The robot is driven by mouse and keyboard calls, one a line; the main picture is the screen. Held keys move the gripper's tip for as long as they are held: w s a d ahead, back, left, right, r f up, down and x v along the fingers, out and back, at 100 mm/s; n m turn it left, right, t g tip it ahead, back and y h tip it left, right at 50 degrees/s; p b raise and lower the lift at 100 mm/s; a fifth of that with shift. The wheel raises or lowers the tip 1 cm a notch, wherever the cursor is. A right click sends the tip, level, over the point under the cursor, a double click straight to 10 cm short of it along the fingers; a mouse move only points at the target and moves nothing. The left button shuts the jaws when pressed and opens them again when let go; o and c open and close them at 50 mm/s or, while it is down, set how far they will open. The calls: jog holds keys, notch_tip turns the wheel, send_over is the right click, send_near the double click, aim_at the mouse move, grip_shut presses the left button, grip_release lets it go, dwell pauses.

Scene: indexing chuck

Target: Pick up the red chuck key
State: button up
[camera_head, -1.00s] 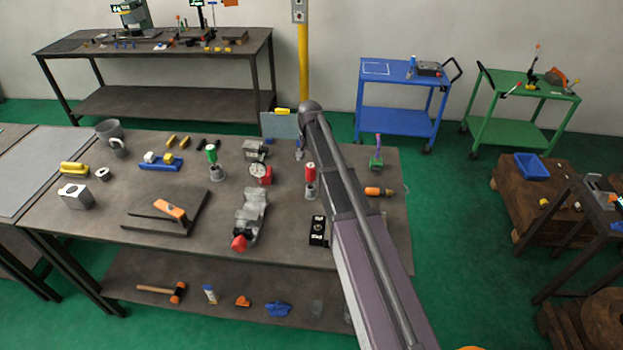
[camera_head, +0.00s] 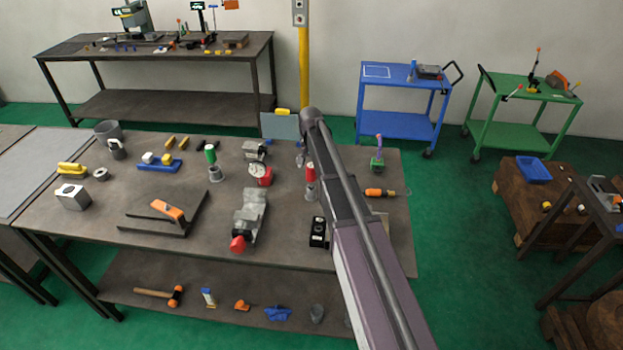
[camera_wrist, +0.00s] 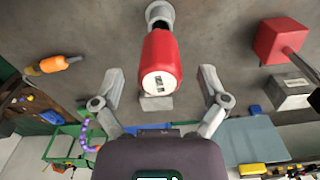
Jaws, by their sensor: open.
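The red chuck key (camera_head: 310,173) stands upright in a grey holder on the workbench, partly covered by my arm in the head view. In the wrist view its red handle (camera_wrist: 160,62) with a pale end face lies between the two fingers of my gripper (camera_wrist: 160,78). My gripper is open, with a finger on each side of the handle and visible gaps; no contact shows. In the head view my gripper (camera_head: 301,155) is small and mostly hidden behind my forearm.
A red dial gauge (camera_head: 260,174) and a grey vise (camera_head: 249,215) stand left of the key. A green-handled tool (camera_head: 211,155) stands further left. A black block (camera_head: 318,232) lies in front, and an orange-handled screwdriver (camera_head: 380,193) lies to the right.

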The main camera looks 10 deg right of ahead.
jog(key=shift+f+b, duration=1.05)
jog(key=shift+f, duration=0.3)
grip_shut()
jog(key=shift+r, duration=0.2)
notch_tip(320, 180, up, 10)
jog(key=p, duration=1)
jog(key=shift+f, duration=0.15)
jog(key=shift+s+f, duration=0.1)
jog(key=shift+s, duration=0.05)
dwell(0.3)
